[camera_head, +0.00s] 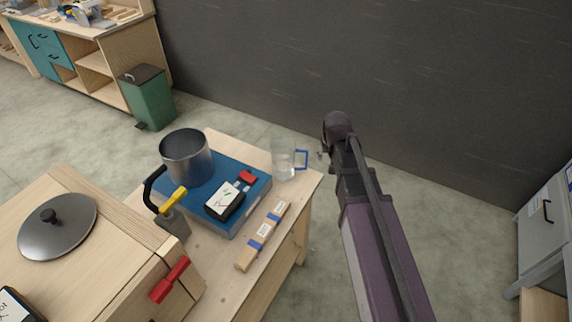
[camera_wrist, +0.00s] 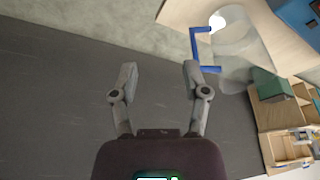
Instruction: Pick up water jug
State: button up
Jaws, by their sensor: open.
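The water jug (camera_head: 284,160) is clear, with a blue handle on its right side. It stands upright near the far right corner of the wooden table (camera_head: 213,257). In the wrist view the jug (camera_wrist: 238,50) shows at the upper right, with its blue handle towards my gripper. My gripper (camera_wrist: 158,72) is open and empty, with its two fingers apart. The jug lies to the right of the fingers in that view, and nothing is between them. In the head view my gripper (camera_head: 322,155) is just right of the jug's handle, partly hidden by my arm.
On the table are a blue case (camera_head: 238,215) with a metal pot (camera_head: 187,157) on it, and a wooden bar with blue bands (camera_head: 262,236) in front of the jug. A wooden box with a grey lid (camera_head: 57,226) is at left. A dark wall (camera_head: 400,70) rises behind.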

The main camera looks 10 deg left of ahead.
jog(key=t, duration=0.1)
send_near(307, 158)
jog(key=v, duration=0.2)
jog(key=shift+s+d+f+n, duration=0.1)
jog(key=shift+s+d+n, duration=0.1)
jog(key=shift+d+n, duration=0.15)
jog(key=shift+f+b, duration=0.1)
jog(key=shift+b, duration=0.2)
jog(key=b+x, duration=0.7)
jog(key=x, duration=0.1)
jog(key=shift+a, duration=0.1)
jog(key=shift+w+f+b, duration=0.15)
jog(key=shift+f+b, duration=0.05)
jog(key=shift+b, duration=0.2)
jog(key=shift+a+b+x, duration=0.15)
jog(key=shift+b+x, duration=1)
jog(key=shift+x, duration=0.15)
jog(key=shift+a+b+x, duration=0.2)
jog(key=shift+b+x, duration=0.95)
jog(key=shift+x, duration=0.15)
jog(key=shift+w+r, duration=0.15)
jog(key=shift+c, duration=0.2)
grip_shut()
